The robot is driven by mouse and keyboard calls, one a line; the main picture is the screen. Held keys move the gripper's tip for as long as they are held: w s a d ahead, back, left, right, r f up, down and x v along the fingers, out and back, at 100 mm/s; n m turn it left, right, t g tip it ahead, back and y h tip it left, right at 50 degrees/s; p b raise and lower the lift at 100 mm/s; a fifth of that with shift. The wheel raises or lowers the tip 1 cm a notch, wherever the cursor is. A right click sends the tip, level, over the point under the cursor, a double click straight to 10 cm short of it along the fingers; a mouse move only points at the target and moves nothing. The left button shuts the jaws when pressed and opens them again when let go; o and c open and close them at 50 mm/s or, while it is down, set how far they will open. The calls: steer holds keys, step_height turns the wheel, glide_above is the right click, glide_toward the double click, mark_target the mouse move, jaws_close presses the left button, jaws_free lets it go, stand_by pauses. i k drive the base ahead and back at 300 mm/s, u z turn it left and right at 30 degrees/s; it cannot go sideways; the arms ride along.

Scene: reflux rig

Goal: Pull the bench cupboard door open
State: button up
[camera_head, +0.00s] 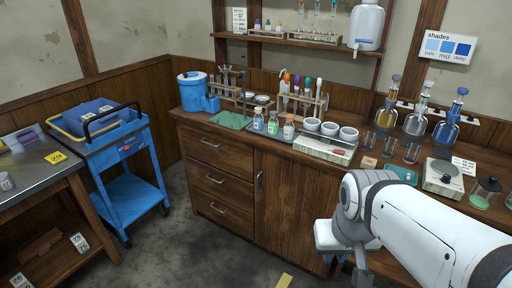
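The bench cupboard door (288,205) is a brown wooden panel in the bench front, right of the drawers. It looks shut, flush with the front. My arm covers the bench front right of the door.
Three drawers (212,178) with metal handles are left of the door. A blue trolley (130,200) and a side table (50,170) stand further left. Glassware and bottles crowd the bench top (175,115). The grey floor (190,245) before the drawers is clear.

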mark_target(290, 194)
steer(key=u, duration=0.55)
steer(key=i, duration=1.3)
steer(key=u, duration=0.65)
